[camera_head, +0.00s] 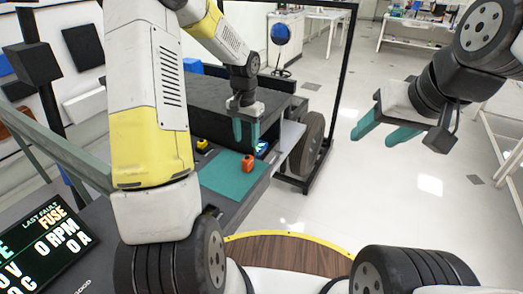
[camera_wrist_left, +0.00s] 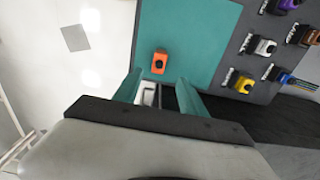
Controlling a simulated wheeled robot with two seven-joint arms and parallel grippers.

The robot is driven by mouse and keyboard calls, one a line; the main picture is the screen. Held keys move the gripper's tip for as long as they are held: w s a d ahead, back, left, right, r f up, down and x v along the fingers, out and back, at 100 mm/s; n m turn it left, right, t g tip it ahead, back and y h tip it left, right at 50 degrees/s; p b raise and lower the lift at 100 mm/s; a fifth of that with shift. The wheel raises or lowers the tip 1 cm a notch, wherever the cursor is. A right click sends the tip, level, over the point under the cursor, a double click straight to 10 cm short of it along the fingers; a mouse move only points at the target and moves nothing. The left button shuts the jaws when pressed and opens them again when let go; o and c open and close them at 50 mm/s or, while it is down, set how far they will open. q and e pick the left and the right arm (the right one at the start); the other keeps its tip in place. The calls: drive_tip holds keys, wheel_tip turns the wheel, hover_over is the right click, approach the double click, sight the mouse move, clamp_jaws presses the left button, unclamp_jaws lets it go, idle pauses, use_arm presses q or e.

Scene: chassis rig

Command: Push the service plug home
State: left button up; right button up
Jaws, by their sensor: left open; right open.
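An orange plug-like block (camera_head: 248,161) with a dark round spot lies on the teal mat (camera_head: 225,180); it also shows in the left wrist view (camera_wrist_left: 159,61). I cannot tell for sure that it is the service plug. My left gripper (camera_head: 246,138) points down above and just behind the block, open and empty. In the left wrist view the block lies just beyond the gap between the fingertips (camera_wrist_left: 158,80), apart from them. My right gripper (camera_head: 380,132) is open and empty, out over the floor at the right.
Several coloured connectors, one of them yellow (camera_wrist_left: 243,84), sit on a dark panel beside the mat. A black box (camera_head: 200,95) stands behind the mat. A dark wheel (camera_head: 308,145) is right of the bench. A screen (camera_head: 45,245) reads "LAST FAULT FUSE". Floor at right is clear.

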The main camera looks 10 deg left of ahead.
sight(247, 156)
use_arm(q)
drive_tip(key=f, duration=0.7)
drive_tip(key=shift+s+d+f, duration=0.1)
drive_tip(key=shift+s+f, duration=0.15)
drive_tip(key=shift+f, duration=0.1)
clamp_jaws()
